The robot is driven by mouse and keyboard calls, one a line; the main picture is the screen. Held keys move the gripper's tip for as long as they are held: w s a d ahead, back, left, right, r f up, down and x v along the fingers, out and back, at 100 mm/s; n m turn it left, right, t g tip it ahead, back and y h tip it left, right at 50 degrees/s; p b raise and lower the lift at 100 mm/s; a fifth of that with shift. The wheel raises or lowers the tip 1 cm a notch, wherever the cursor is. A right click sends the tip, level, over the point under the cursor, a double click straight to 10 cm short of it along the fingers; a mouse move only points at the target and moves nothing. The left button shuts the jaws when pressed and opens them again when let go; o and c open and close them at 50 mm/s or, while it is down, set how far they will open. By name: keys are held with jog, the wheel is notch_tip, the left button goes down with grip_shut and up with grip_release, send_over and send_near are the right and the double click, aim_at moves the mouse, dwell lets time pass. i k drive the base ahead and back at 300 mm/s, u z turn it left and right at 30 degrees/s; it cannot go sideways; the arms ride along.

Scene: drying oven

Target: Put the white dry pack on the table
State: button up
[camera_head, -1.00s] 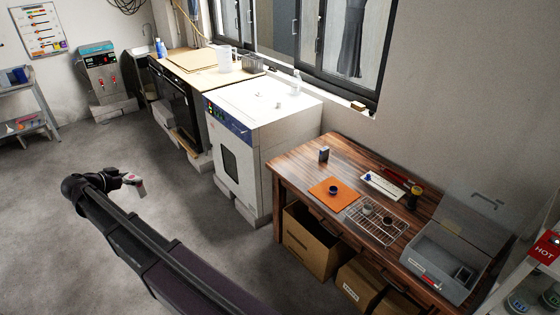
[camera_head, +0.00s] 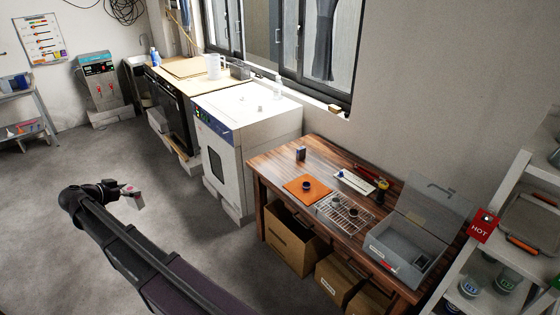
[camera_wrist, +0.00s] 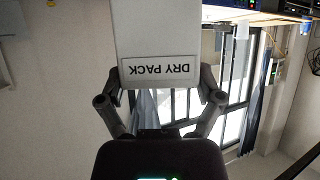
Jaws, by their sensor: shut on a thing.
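The white dry pack (camera_wrist: 158,40) is in my gripper, its "DRY PACK" label upside down in the wrist view. In the head view the pack (camera_head: 138,203) looks small, with a reddish patch on it. My gripper (camera_head: 131,191) is shut on the pack and holds it in the air over open floor, left of the drying oven; the gripper's fingers also show on both sides of the pack in the wrist view (camera_wrist: 159,100). The wooden table (camera_head: 272,158) stands to the right, well apart from the gripper.
On the table are an orange mat (camera_head: 318,196), a wire rack (camera_head: 345,216), a white tray (camera_head: 354,181), a small dark box (camera_head: 300,153) and an open grey case (camera_head: 385,245). The white oven (camera_head: 229,170) stands left of the table. Cardboard boxes (camera_head: 290,246) sit below. A shelf (camera_head: 463,250) stands at right.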

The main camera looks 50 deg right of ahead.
aim_at(288, 166)
jog(key=u, duration=0.45)
jog(key=k, duration=0.1)
jog(key=z, duration=1.9)
jog(key=i, duration=1.65)
jog(key=z, duration=0.05)
